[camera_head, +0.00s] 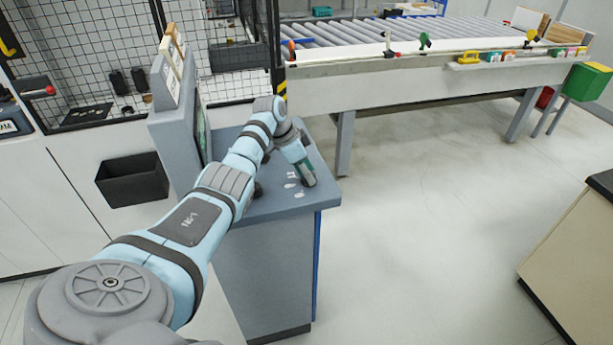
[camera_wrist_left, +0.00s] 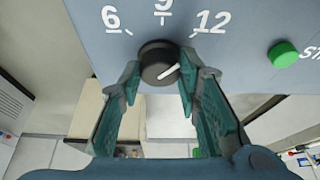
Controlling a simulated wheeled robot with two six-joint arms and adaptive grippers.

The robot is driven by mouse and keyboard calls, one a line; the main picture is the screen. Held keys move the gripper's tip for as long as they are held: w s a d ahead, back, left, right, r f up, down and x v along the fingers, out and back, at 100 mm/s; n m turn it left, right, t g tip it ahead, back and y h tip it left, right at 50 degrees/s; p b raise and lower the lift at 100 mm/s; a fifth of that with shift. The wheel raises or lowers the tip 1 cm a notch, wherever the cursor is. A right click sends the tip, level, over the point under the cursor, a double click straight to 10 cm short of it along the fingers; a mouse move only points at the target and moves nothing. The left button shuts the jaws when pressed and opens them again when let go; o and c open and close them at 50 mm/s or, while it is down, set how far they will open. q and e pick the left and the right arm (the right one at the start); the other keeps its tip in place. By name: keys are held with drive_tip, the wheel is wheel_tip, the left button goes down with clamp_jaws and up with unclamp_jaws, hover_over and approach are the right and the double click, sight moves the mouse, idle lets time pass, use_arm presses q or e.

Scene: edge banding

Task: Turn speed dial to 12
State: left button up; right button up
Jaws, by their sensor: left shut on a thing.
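A round black speed dial (camera_wrist_left: 156,57) stands on the grey-blue console panel (camera_wrist_left: 235,20) in the left wrist view. White marks 6, 9 and 12 (camera_wrist_left: 210,22) are printed beyond it. The dial's white line points right and slightly up in the picture, towards the 12 side. My left gripper (camera_wrist_left: 159,74) has its teal fingers shut on the dial, one on each side. In the head view my left gripper (camera_head: 305,173) points down onto the console's sloped top, and the dial cannot be made out there. My right gripper is not in view.
A green button (camera_wrist_left: 284,54) sits right of the dial on the panel. A roller conveyor (camera_head: 400,35) runs behind. The floor right of the console is clear.

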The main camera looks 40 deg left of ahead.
use_arm(q)
drive_tip(key=shift+m, duration=0.3)
drive_tip(key=o, duration=1.1)
drive_tip(key=shift+o, duration=0.2)
drive_tip(key=v, duration=1.2)
drive_tip(key=shift+w, duration=0.25)
drive_tip(key=shift+a, duration=0.15)
